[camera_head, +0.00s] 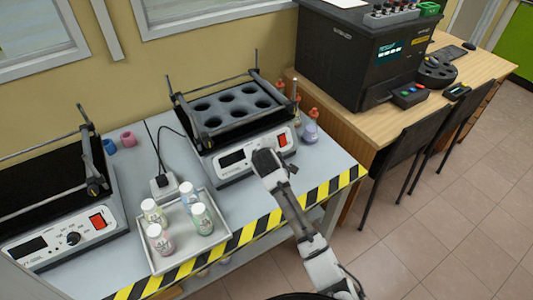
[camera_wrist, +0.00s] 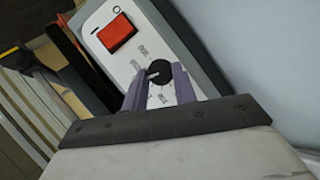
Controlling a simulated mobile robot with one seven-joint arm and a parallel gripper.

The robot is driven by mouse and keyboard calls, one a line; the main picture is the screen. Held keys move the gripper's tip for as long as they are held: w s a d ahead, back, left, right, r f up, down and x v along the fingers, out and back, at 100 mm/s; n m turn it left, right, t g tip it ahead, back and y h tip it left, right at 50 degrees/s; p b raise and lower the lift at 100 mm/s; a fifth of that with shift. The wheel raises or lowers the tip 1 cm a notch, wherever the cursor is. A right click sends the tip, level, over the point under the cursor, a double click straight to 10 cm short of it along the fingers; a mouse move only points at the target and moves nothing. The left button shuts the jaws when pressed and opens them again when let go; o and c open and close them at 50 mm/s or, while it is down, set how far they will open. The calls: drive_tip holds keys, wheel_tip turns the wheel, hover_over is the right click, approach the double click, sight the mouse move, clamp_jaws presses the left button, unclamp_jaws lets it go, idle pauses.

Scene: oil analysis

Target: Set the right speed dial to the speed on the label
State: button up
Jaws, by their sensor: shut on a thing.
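The right shaker (camera_head: 205,166) stands on the bench, its front panel facing me with a dark display (camera_head: 232,158) and a red switch (camera_head: 282,140). Its black round speed dial (camera_wrist: 159,72) shows in the wrist view, with a pale pointer mark toward the left and small printed marks around it. My gripper (camera_head: 264,160) is at the panel and hides the dial in the head view. In the wrist view my gripper (camera_wrist: 160,78) has one finger on each side of the dial, shut on it. The display digits and any speed label are too small to read.
A tray (camera_head: 158,268) with several capped bottles (camera_head: 160,238) sits left of my arm. Another shaker (camera_head: 60,230) with its own dial (camera_head: 73,239) stands at the far left. Small flasks (camera_head: 310,132) stand just right of the right shaker. A striped edge (camera_head: 320,192) borders the bench.

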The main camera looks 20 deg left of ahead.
drive_tip(key=shift+f, duration=0.15)
drive_tip(key=o, duration=1)
drive_tip(key=shift+c, duration=0.2)
drive_tip(key=b+v, duration=0.4)
drive_tip(key=v, duration=1)
drive_tip(key=shift+w, duration=0.1)
